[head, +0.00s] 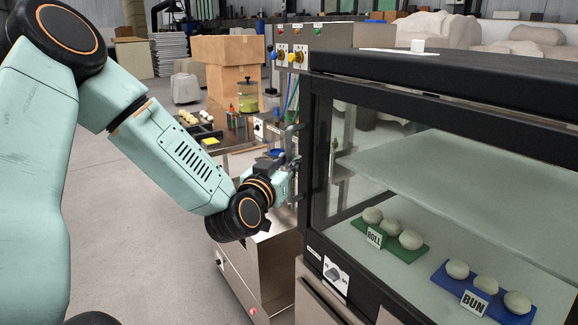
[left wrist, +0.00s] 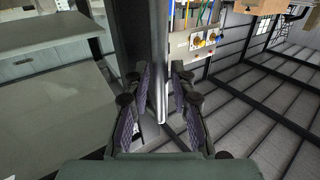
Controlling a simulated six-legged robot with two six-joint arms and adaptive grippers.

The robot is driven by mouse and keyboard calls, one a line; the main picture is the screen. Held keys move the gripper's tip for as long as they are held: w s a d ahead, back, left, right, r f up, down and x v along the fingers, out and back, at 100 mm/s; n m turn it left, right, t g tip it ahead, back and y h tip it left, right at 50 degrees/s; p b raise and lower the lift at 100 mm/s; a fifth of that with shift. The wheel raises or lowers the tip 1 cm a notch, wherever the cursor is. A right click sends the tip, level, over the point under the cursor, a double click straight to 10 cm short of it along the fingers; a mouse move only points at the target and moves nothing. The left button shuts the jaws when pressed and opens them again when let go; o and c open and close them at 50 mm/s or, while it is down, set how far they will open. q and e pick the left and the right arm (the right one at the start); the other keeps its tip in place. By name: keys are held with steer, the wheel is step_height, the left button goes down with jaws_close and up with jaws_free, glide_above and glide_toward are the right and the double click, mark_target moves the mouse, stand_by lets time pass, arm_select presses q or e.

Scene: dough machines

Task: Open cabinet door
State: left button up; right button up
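The cabinet (head: 420,80) is a black-framed glass case at the right in the head view. Its front glass door (head: 385,235) looks shut against the frame. A grey vertical handle (head: 296,130) stands at the cabinet's left edge. My left gripper (head: 291,165) is at this handle. In the left wrist view the silver handle bar (left wrist: 161,30) runs down between the two fingers of my left gripper (left wrist: 161,78). The fingers are close on both sides of the bar; whether they press on it I cannot tell. My right gripper is not in view.
Inside the cabinet are a green ROLL tray (head: 415,256) and a blue BUN tray (head: 440,273) with dough balls. A steel machine (head: 240,262) with knobs stands beside the cabinet. Cardboard boxes (head: 228,50) are behind. Floor at the left (head: 135,200) is clear.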

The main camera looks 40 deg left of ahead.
arm_select(q)
steer(key=shift+w+a, duration=0.15)
steer(key=shift+w, duration=0.45)
steer(key=shift+c, duration=0.4)
jaws_close()
